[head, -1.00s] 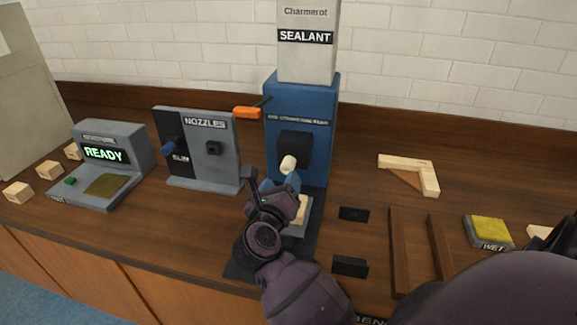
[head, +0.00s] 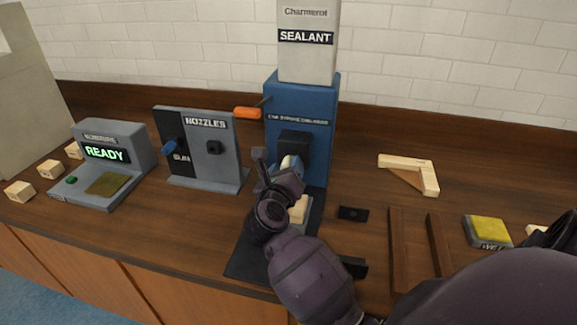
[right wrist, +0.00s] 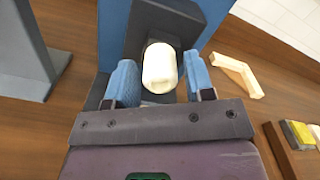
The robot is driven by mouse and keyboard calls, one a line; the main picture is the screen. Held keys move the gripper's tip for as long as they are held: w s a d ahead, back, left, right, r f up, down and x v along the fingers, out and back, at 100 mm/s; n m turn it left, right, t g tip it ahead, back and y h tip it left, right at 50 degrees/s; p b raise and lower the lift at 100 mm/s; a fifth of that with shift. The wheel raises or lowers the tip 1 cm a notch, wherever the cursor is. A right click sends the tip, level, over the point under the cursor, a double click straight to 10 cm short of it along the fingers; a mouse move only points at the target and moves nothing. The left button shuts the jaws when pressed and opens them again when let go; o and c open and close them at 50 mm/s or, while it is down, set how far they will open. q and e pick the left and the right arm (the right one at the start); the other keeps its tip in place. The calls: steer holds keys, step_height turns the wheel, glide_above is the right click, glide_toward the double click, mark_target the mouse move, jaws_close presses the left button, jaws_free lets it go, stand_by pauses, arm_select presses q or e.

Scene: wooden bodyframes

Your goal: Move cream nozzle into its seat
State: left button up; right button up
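The cream nozzle (head: 288,160) sticks out of the dark block (head: 296,143) on the front of the blue sealant dispenser (head: 300,98). My right gripper (head: 281,172) is at it. In the right wrist view, my right gripper's blue fingers (right wrist: 160,84) are apart, one on each side of the cream nozzle (right wrist: 159,68), with narrow gaps showing. The grey NOZZLES stand (head: 203,170) is to the left. It has a blue nozzle (head: 169,146) on its left and a dark, empty-looking socket (head: 214,147) on its right. My left gripper is not in view.
A pale wooden block (head: 298,210) lies below the dispenser's nozzle, partly behind my gripper. An orange handle (head: 247,113) juts left from the dispenser. A READY console (head: 111,158) stands at the left. Wooden frame pieces (head: 424,172) and a yellow WET pad (head: 487,229) lie at the right.

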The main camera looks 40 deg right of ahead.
steer(key=c, duration=0.8)
steer(key=shift+o, duration=0.2)
steer(key=shift+v, duration=0.8)
steer(key=shift+v, duration=1.05)
